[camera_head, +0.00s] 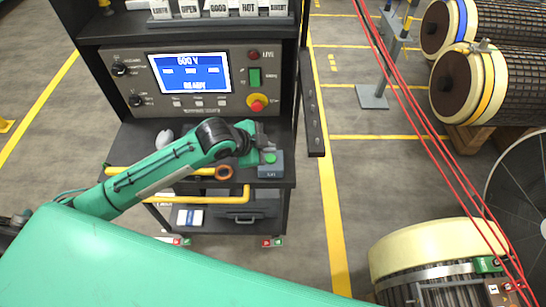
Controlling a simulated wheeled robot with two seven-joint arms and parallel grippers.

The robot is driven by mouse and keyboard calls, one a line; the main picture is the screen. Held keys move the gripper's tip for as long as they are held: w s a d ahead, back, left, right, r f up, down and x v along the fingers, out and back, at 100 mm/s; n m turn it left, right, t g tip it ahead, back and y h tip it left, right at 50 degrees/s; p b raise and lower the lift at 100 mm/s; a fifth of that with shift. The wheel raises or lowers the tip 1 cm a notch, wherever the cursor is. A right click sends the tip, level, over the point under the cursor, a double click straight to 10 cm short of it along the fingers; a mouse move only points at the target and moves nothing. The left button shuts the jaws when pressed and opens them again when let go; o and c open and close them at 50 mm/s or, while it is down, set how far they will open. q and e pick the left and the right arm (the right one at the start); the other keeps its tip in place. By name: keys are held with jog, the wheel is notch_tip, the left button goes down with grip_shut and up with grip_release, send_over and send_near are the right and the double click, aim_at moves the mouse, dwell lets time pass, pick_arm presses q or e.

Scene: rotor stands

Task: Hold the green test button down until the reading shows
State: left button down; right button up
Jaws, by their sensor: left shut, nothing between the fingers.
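The tester panel (200,125) stands on a dark cart. Its blue screen (190,73) shows a large line that looks like 500 V or 600 V, smaller fields, and READY. A small grey-blue box (270,172) with a round green button (270,158) on top sits at the right of the cart's shelf. My left gripper (266,146) is shut and empty, with its fingertips right at the green button. I cannot tell whether they touch or press it. My right gripper is not in view.
A red button on a yellow base (257,104) is at the panel's lower right. Yellow bars (225,196) run along the cart's front. Rotors (480,85) stand at right, with red cables (415,120) hanging before them.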

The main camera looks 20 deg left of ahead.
aim_at(267, 160)
pick_arm(q)
jog(key=shift+m, duration=0.9)
jog(key=w+r, duration=0.1)
jog(key=r, duration=0.1)
jog(key=w+a+r, duration=0.1)
jog(key=shift+w+r, duration=0.15)
jog(key=shift+r, duration=0.2)
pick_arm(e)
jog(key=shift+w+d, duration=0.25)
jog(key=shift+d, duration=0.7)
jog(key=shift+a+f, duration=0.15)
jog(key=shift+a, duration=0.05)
